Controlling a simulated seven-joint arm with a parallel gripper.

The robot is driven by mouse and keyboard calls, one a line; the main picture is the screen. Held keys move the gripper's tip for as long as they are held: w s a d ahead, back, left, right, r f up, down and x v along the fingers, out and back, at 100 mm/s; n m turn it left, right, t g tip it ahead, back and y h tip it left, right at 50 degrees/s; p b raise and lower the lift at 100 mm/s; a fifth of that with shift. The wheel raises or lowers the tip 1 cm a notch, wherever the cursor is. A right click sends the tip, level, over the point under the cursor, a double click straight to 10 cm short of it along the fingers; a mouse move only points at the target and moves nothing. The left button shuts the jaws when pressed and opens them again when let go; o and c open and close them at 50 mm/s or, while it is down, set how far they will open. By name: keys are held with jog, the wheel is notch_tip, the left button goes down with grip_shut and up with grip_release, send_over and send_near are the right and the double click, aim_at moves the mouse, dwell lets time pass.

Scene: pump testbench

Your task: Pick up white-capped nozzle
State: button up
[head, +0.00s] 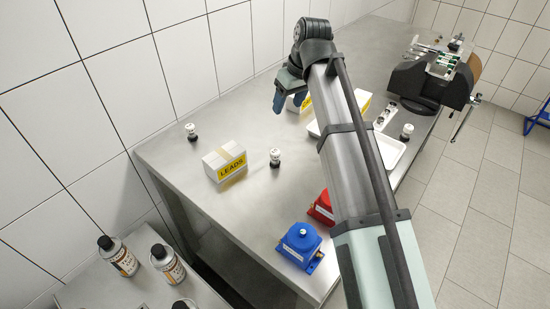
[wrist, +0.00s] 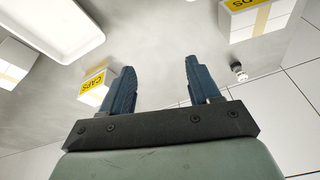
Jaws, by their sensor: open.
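Small nozzles with white caps and dark bases stand upright on the steel table. One nozzle (head: 191,132) is at the far left edge, another nozzle (head: 274,157) is right of the LEADS box, and a third nozzle (head: 407,131) is near the table's right side. My gripper (head: 278,103) is above the table toward the back, apart from all three. In the wrist view my gripper (wrist: 160,66) has its blue fingers spread with nothing between them. A small white-capped nozzle (wrist: 238,71) shows right of the fingers there.
A LEADS box (head: 225,162) stands on the table (head: 180,165). A CAPS box (wrist: 97,86) shows left of the fingers. A white tray (wrist: 50,25) lies behind my arm. A blue device (head: 300,246) and red device (head: 322,207) are at the front. Table around the middle nozzle is clear.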

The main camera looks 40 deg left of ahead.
aim_at(275, 151)
jog(key=s+d+f+n+g, duration=0.1)
jog(key=s+d+n+g, duration=0.3)
jog(key=n, duration=0.6)
jog(key=s+a+f, duration=0.1)
jog(key=f, duration=0.1)
jog(key=f+t, duration=0.1)
jog(key=f, duration=0.2)
jog(key=s+a+f+t+h, duration=0.1)
jog(key=f, duration=0.2)
jog(key=shift+s+a+f, duration=0.2)
jog(key=shift+s+a, duration=0.1)
jog(key=shift+a, duration=0.05)
jog(key=shift+x, duration=2.6)
jog(key=shift+d, duration=0.2)
jog(key=c, duration=1.1)
jog(key=shift+c, duration=0.2)
jog(key=shift+r, duration=0.1)
